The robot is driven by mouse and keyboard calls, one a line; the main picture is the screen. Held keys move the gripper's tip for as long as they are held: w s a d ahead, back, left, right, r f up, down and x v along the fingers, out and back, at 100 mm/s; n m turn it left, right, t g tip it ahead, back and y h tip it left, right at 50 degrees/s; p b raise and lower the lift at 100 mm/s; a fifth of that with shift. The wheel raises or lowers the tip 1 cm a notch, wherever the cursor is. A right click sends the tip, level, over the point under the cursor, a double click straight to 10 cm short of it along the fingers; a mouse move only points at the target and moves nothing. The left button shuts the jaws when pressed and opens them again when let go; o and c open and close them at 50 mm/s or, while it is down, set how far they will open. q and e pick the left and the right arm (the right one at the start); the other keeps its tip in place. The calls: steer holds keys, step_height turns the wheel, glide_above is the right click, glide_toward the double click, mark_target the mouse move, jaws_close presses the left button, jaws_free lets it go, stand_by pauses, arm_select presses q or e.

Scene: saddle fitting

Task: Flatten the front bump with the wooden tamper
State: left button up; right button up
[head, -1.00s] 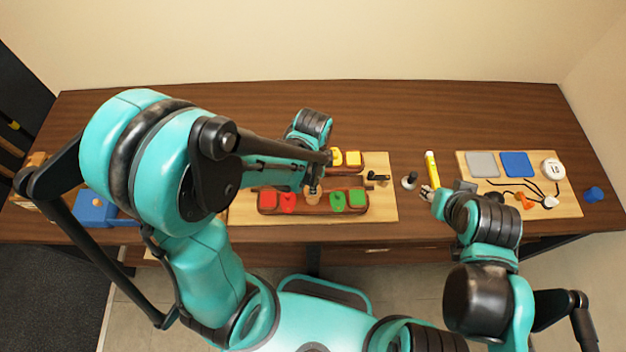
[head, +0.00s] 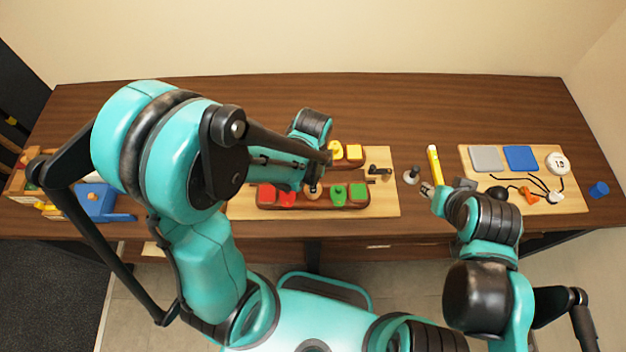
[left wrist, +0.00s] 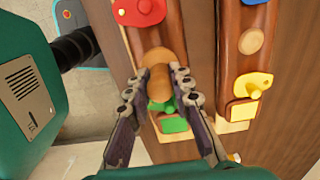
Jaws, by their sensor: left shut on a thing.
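My left gripper (left wrist: 155,85) is shut on the wooden tamper (left wrist: 157,65), a tan rounded piece that shows between its fingers in the left wrist view. The tamper is over the middle of the front brown rail (head: 327,206), between the red pieces (head: 276,195) and the green pieces (head: 347,195). The front bump is hidden under the tamper, and I cannot tell whether they touch. In the head view my left arm covers most of the gripper. My right gripper (head: 427,189) is beside a grey-based black knob; its jaw opening is unclear.
The back rail carries yellow pieces (head: 345,151) and a round wooden disc (left wrist: 251,41). A yellow marker (head: 434,165) and the knob (head: 412,176) stand right of the board (head: 384,205). A second board with pads (head: 521,158) and cables lies farther right. Blue box (head: 97,200) at left.

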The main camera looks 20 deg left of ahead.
arm_select(q)
steer(key=shift+f+b, duration=0.6)
stand_by(0.3)
steer(key=shift+f+b, duration=0.5)
steer(key=shift+b, duration=0.6)
stand_by(3.3)
steer(key=shift+r, duration=0.1)
steer(key=shift+r+p, duration=2.05)
steer(key=shift+r, duration=0.45)
steer(key=shift+f, duration=0.1)
